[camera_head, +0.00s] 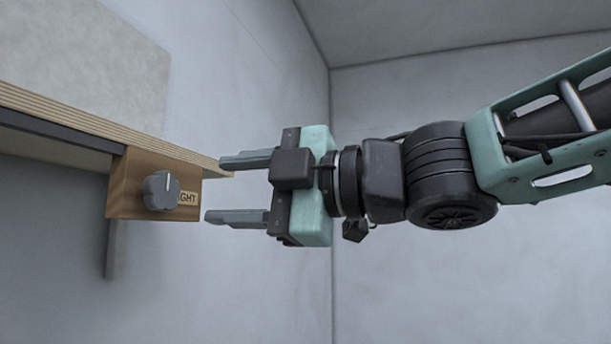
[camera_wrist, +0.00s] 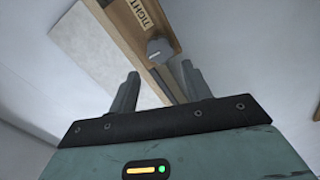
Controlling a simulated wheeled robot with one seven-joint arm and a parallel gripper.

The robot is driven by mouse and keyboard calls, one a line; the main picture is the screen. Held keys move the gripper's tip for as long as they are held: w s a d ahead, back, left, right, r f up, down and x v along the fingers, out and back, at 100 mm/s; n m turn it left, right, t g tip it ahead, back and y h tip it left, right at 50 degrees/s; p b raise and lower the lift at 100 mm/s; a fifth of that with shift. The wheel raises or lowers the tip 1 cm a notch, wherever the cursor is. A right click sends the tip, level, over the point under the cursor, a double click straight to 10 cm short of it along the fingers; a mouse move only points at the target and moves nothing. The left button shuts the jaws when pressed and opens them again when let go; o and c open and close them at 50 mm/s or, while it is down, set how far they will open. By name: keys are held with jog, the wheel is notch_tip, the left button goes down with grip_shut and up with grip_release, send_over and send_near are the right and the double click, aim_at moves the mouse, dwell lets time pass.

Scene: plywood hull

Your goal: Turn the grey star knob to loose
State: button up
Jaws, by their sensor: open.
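The grey star knob (camera_head: 161,190) is on the front of a wooden block under a plywood shelf, left of centre in the head view. A white mark on it points upward there. A label (camera_head: 188,198) to its right shows "GHT"; in the wrist view a label (camera_wrist: 141,14) reads "TIGHT". My gripper (camera_head: 222,189) is open and empty, to the right of the knob and apart from it. In the wrist view the knob (camera_wrist: 159,50) lies beyond and between the open fingertips.
The wooden block (camera_head: 128,180) hangs under the plywood shelf (camera_head: 80,118), whose edge passes close to my upper finger. A grey strip (camera_head: 115,250) hangs below the block. A pale panel (camera_head: 90,60) is on the wall above. Space below my gripper is clear.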

jog(key=p+v, duration=0.5)
jog(key=p, duration=0.3)
jog(key=shift+s+d+r+p, duration=0.1)
jog(key=shift+d+r+p, duration=0.05)
jog(key=shift+d+p, duration=0.2)
jog(key=p+v, duration=0.2)
jog(key=p, duration=0.4)
jog(key=shift+d, duration=0.1)
